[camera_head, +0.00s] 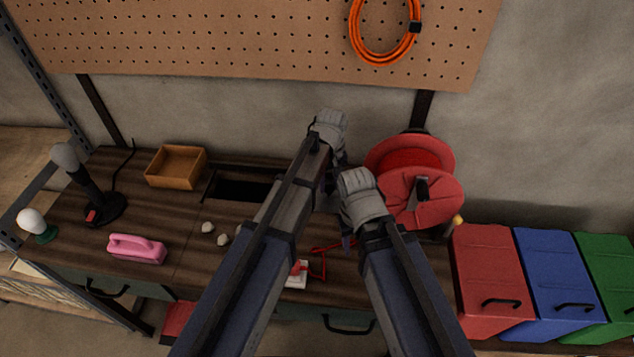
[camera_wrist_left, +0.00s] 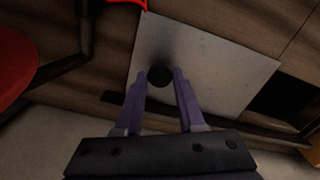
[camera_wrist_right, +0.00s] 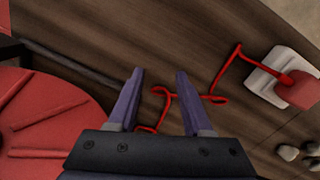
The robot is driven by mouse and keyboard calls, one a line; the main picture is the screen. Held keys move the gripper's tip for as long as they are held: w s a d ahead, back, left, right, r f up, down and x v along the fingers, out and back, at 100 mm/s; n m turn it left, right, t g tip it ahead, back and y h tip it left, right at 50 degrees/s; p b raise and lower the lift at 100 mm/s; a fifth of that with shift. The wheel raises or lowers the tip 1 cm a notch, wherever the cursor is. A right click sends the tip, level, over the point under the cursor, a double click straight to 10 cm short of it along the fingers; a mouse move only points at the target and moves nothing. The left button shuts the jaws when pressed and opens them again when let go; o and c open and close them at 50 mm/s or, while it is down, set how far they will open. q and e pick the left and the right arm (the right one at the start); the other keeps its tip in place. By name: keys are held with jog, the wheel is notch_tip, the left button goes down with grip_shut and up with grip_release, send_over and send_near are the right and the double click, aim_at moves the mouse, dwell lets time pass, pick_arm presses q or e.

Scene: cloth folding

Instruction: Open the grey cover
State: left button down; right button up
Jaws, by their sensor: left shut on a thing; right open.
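The grey cover (camera_wrist_left: 215,62) is a flat square panel with a round black knob (camera_wrist_left: 160,76), seen in the left wrist view. My left gripper (camera_wrist_left: 163,72) is shut on the knob. A dark opening (camera_wrist_left: 283,98) shows beside the panel. It also shows in the head view (camera_head: 241,189), left of my arms, which hide the cover there. My right gripper (camera_wrist_right: 159,74) is open and empty, above the bench near a thin red cable (camera_wrist_right: 216,99).
A red reel (camera_head: 412,202) stands close right of my grippers. A small white and red box (camera_head: 298,274) lies near the front edge. Coloured bins (camera_head: 493,279) stand right.

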pick_arm(q)
jog(key=shift+d, duration=0.2)
jog(key=c, duration=0.5)
grip_release()
pick_arm(e)
jog(key=shift+r, duration=0.1)
pick_arm(q)
notch_tip(320, 180, up, 8)
jog(key=p, duration=0.8)
pick_arm(e)
notch_tip(320, 180, up, 8)
pick_arm(q)
jog(key=shift+f, duration=0.15)
pick_arm(e)
jog(key=shift+f, duration=0.2)
pick_arm(q)
jog(key=shift+s, duration=0.1)
